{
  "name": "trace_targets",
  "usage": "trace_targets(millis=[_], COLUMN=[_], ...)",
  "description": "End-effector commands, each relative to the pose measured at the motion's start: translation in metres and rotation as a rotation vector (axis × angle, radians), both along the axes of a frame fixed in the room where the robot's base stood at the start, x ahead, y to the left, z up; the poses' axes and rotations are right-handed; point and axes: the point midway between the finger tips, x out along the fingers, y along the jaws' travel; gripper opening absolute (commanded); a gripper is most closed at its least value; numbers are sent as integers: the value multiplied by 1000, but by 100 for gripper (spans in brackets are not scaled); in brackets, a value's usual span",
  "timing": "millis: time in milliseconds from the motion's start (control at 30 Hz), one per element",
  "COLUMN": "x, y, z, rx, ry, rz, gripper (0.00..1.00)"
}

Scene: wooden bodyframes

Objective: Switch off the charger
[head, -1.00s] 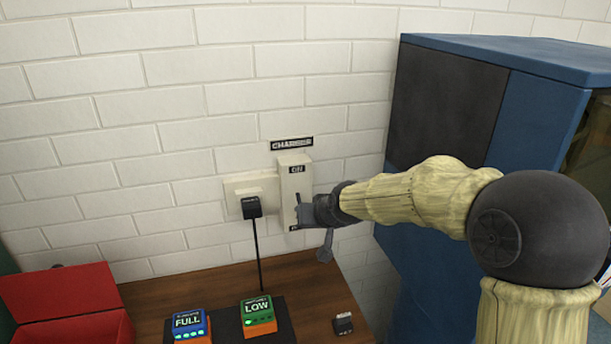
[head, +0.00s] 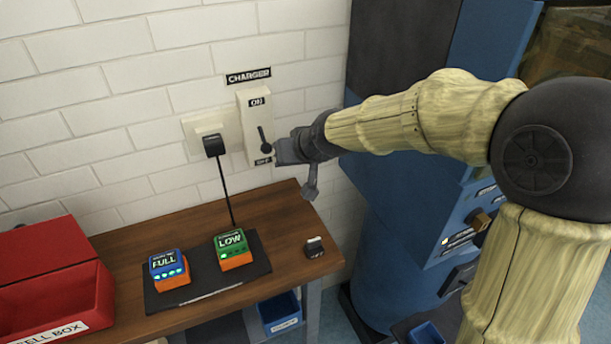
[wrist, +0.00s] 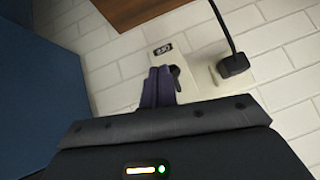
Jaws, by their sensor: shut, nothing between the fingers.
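The charger switch is a cream wall box (head: 257,120) under a CHARGER sign (head: 249,76), marked ON at the top and OFF at the bottom. Its dark lever (head: 265,140) slants down, with the knob at the lower end towards OFF. The wrist view shows the box upside down, with the OFF label (wrist: 163,48) at the top and the lever knob (wrist: 175,71) near it. My gripper (head: 280,152) is shut and empty, just right of the knob. Its fingers (wrist: 158,86) are beside the knob in the wrist view; I cannot tell whether they touch it.
A black plug (head: 213,145) with a hanging cord is left of the switch. Below, a wooden bench (head: 205,215) holds a FULL battery (head: 168,268), a LOW battery (head: 233,250), a small dark block (head: 315,247) and a red box (head: 62,290). A blue cabinet (head: 400,195) stands right.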

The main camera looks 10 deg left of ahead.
Motion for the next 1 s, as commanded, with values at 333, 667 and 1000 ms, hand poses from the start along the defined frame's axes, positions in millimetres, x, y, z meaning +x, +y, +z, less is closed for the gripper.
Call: trace_targets(millis=[333, 667, 1000], x=[-21, -36, -47], y=[-18, -31, -42], z=[0, 0, 0], rx=[0, -1, -1], ry=[-1, 0, -2], rz=[-2, -2, -4], gripper=[0, 0, 0])
